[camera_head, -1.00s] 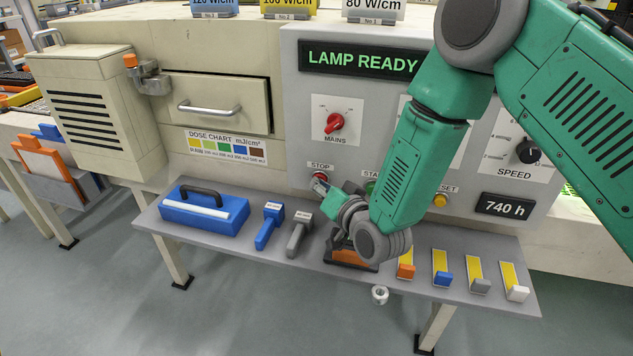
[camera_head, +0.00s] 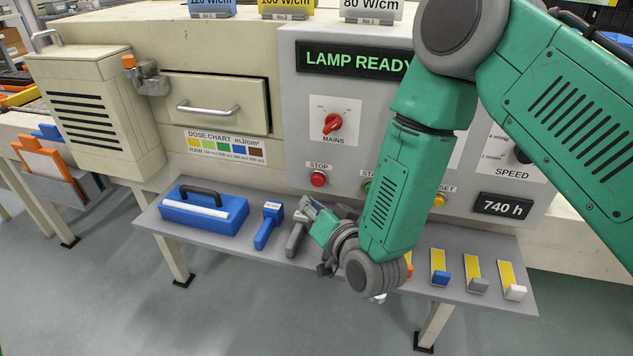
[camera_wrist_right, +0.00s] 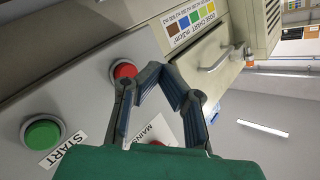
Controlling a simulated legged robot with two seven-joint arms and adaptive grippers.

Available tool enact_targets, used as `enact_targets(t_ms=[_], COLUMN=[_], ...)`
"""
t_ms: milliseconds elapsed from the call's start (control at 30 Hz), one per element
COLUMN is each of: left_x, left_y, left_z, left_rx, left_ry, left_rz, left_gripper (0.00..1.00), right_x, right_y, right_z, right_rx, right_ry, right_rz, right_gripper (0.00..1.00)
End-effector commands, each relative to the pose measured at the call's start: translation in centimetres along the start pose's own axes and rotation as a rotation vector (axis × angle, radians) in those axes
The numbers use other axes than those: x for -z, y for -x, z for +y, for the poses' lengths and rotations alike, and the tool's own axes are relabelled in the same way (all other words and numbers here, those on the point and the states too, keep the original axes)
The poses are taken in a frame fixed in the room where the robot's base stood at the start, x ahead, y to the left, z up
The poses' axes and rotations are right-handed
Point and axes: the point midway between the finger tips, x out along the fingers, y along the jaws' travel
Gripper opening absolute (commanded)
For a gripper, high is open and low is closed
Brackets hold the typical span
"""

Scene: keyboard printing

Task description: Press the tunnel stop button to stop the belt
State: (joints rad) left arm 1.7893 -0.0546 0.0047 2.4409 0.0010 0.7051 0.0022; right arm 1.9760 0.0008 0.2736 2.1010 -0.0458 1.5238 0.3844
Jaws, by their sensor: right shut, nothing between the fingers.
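The red stop button (camera_head: 318,179) sits under its STOP label on the grey control panel (camera_head: 290,110). In the head view it shows in full. In the wrist view the red button (camera_wrist_right: 123,72) lies just left of the fingers, partly covered by one. My right gripper (camera_head: 307,204) is shut and empty, in front of the panel and lower than the button. Its fingers also show in the wrist view (camera_wrist_right: 158,70), with their tips together. In the head view I see a gap between fingertips and button. My left gripper is not in view.
A green START button (camera_wrist_right: 42,133) is beside the stop button. A red MAINS knob (camera_head: 333,123) is above it. On the grey shelf (camera_head: 260,256) below stand a blue box (camera_head: 192,213), a blue tool (camera_head: 266,229) and a grey tool (camera_head: 295,240), close to my gripper.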

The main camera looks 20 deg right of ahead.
Motion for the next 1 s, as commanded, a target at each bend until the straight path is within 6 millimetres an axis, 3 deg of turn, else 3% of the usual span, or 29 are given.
enact_targets(t_ms=[300,467,1000], left_x=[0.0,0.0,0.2], left_y=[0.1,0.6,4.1], left_z=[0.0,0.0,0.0], left_rx=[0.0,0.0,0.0], left_ry=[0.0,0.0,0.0], left_rz=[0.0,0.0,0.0], left_gripper=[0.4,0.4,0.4], right_x=[-0.1,-0.3,-0.8], right_y=[0.1,0.8,6.4], right_z=[0.0,0.4,2.1], right_rx=[0.0,-0.004,-0.043], right_ry=[0.016,0.176,1.517], right_rz=[-0.001,0.006,0.086], right_gripper=[0.0,0.0,0.0])
